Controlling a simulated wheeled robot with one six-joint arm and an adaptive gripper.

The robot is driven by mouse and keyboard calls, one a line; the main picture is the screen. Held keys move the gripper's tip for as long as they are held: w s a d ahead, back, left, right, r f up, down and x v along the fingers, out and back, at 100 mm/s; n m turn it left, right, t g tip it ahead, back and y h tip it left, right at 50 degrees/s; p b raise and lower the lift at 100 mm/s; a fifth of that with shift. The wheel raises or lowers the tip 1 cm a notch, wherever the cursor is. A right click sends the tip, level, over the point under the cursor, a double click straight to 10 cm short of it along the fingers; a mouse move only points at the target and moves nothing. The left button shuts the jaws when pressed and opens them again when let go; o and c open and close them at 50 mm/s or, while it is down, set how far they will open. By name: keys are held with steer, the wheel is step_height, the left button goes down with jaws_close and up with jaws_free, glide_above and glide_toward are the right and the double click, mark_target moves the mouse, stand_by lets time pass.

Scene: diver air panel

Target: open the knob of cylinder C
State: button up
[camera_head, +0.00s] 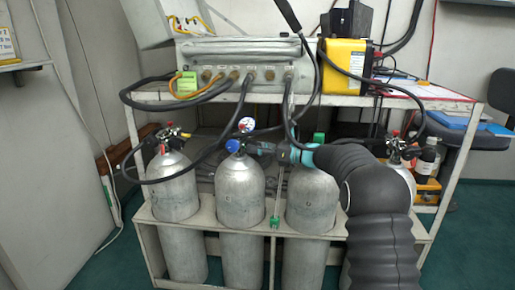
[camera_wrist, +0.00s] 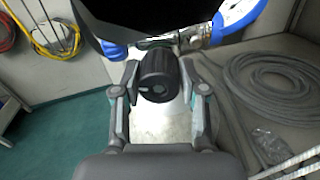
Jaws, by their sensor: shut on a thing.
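In the wrist view a ribbed black valve knob (camera_wrist: 158,75) sits between the two fingers of my gripper (camera_wrist: 157,88), which is shut on it. The grey cylinder (camera_wrist: 160,128) shows behind the knob. In the head view my gripper (camera_head: 268,150) reaches from the right to the valve on top of the second cylinder from the left (camera_head: 240,195). That valve carries a blue-rimmed gauge (camera_head: 246,124). The knob is largely hidden there by my gripper. I cannot read a letter on the cylinders, so I cannot tell which one is C.
Other cylinders stand in the rack at the far left (camera_head: 174,190), behind my wrist (camera_head: 312,200) and at the right, partly hidden by my arm. Black hoses (camera_head: 215,148) hang around the valves from the panel (camera_head: 245,62). Coiled hose (camera_wrist: 270,85) lies at the right in the wrist view.

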steer(key=n+b, duration=0.3)
steer(key=n, duration=0.2)
steer(key=shift+f+n+b, duration=0.1)
steer(key=shift+n+b, duration=0.2)
steer(key=shift+b, duration=0.05)
steer(key=n+b, duration=0.3)
steer(key=n, duration=0.2)
steer(key=shift+s+h, duration=0.1)
steer(key=shift+h, duration=0.2)
steer(key=n+b, duration=0.1)
steer(key=n, duration=0.3)
steer(key=shift+n, duration=0.3)
steer(key=n, duration=0.5)
steer(key=shift+t, duration=0.4)
steer(key=o, duration=1.1)
steer(key=shift+s, duration=0.1)
steer(key=shift+o, duration=0.2)
